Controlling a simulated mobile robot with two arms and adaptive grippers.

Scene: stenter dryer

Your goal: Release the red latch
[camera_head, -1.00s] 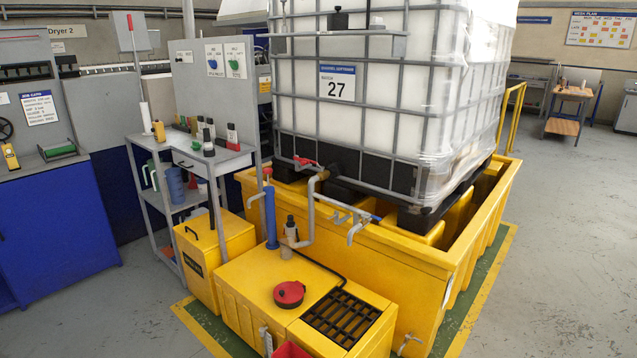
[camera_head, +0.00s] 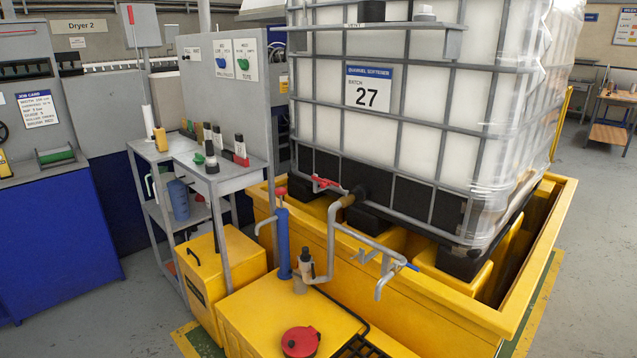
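A small red handle (camera_head: 325,184) sits on the outlet valve at the lower front of the white caged tank (camera_head: 400,85); it looks like the red latch, though its exact form is too small to tell. It lies roughly level, beside a black fitting. A grey pipe (camera_head: 331,240) runs down from the valve outlet. A blue upright cylinder (camera_head: 283,242) with a red knob (camera_head: 281,192) on top stands to the left. Neither of my grippers is in view.
A yellow bund (camera_head: 455,300) surrounds the tank base. In front is a yellow box (camera_head: 250,310) with a red round cap (camera_head: 300,342). A blue-tipped tap handle (camera_head: 407,266) sticks out right. A grey trolley (camera_head: 225,182) with bottles stands left.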

